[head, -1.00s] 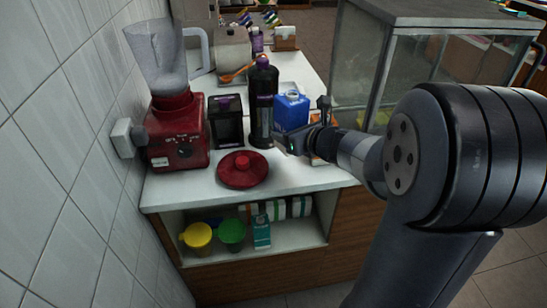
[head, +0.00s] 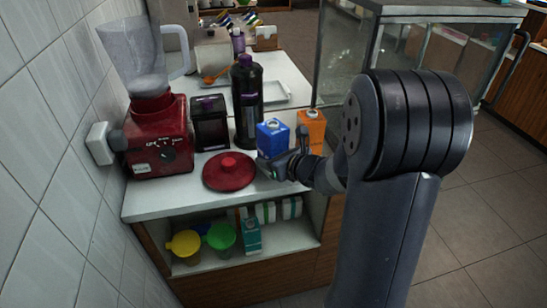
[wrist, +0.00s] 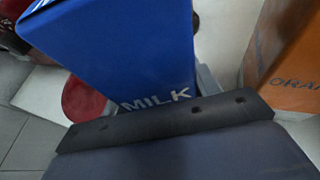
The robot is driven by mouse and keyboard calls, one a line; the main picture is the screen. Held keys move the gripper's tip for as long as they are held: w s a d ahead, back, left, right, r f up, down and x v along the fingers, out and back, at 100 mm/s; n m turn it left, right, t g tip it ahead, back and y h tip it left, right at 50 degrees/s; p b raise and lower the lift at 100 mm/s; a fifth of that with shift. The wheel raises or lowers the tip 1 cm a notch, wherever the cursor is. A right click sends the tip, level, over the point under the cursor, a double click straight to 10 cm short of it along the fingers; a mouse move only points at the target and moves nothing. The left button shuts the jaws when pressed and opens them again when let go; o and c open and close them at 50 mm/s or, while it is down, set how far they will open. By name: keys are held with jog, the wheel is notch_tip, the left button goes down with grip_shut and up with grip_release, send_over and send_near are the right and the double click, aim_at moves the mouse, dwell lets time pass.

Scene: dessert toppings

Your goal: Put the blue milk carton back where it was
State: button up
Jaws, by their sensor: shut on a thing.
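The blue milk carton (head: 272,138) stands over the right part of the counter in the head view, with its white cap on top. My gripper (head: 277,168) is at the carton's lower front and is shut on it. In the wrist view the carton (wrist: 130,50) fills the upper middle, tilted in the picture, with the word MILK near its lower edge. The gripper's dark body covers the bottom of that view. Whether the carton's base touches the counter is hidden by my gripper.
An orange carton (head: 312,128) stands close to the right of the milk. A dark bottle (head: 247,105), a black box (head: 210,122) and a red blender (head: 160,140) stand behind and left. The counter (head: 150,198) is clear at front left.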

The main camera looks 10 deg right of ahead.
jog(key=shift+f+b, duration=0.15)
jog(key=shift+b, duration=0.15)
jog(key=o, duration=1.2)
jog(key=shift+r+p, duration=0.3)
jog(key=shift+p, duration=0.1)
jog(key=v, duration=1.2)
jog(key=shift+f, duration=0.15)
jog(key=shift+d, duration=0.1)
